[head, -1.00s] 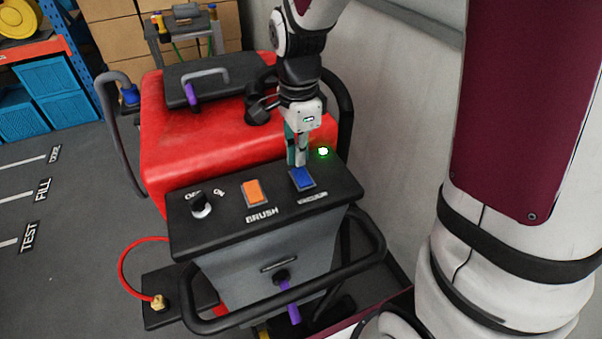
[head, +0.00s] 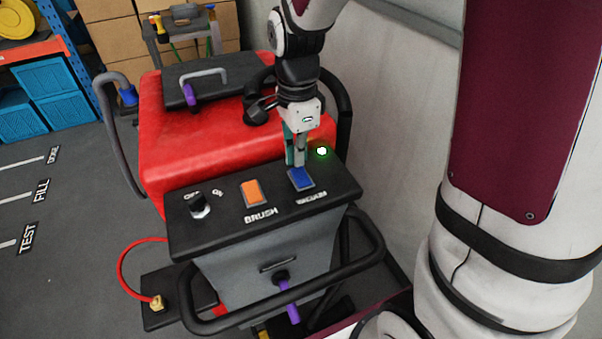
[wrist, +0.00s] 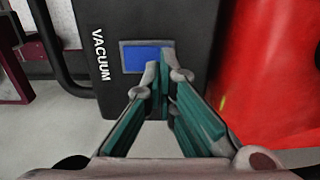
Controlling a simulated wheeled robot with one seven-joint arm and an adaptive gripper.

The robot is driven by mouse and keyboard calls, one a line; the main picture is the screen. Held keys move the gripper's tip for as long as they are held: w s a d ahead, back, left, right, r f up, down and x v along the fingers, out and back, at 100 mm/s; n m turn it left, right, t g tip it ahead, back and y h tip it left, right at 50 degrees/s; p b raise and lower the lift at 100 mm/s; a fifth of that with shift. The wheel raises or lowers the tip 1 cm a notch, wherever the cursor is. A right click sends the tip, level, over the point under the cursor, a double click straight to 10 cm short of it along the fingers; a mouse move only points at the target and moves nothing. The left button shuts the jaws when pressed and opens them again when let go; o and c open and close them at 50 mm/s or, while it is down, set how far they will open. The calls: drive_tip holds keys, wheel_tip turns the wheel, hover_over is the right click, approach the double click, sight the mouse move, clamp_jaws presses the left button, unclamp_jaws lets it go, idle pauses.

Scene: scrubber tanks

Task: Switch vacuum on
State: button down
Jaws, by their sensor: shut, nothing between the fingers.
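The blue vacuum switch (head: 301,178) sits at the right end of the scrubber's black control panel (head: 232,222), above a white VACUUM label. It also shows in the wrist view (wrist: 146,57), partly covered by my fingertips. My gripper (head: 296,163) is shut and empty, pointing down, with its tips at the far edge of the blue switch. In the wrist view my fingertips (wrist: 163,66) overlap the switch's lower right edge; I cannot tell whether they touch it. A green-glowing lamp (head: 322,151) is lit just right of my gripper.
An orange BRUSH switch (head: 252,193) and a black OFF/ON knob (head: 199,205) are left of the blue switch. The red tank (head: 200,135) lies behind the panel. A black handlebar (head: 290,303) loops in front, and a pale wall (head: 400,120) stands close on the right.

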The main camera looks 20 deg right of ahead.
sight(298, 170)
drive_tip(key=shift+f+b, duration=0.35)
drive_tip(key=shift+f, duration=0.75)
idle(0.9)
drive_tip(key=shift+r+p, duration=1.9)
drive_tip(key=shift+r, duration=1.6)
drive_tip(key=shift+r, duration=0.1)
drive_tip(key=s+r+n+t, duration=0.2)
drive_tip(key=s+r+n, duration=0.4)
drive_tip(key=s+n, duration=0.3)
drive_tip(key=s+r+n+t+b, duration=0.1)
drive_tip(key=s+r+n+t, duration=0.2)
drive_tip(key=s+r+n, duration=0.3)
drive_tip(key=shift+s+r+n+t, duration=0.3)
drive_tip(key=shift+s+r+n, duration=0.1)
drive_tip(key=shift+s+n, duration=1.15)
drive_tip(key=shift+a, duration=0.1)
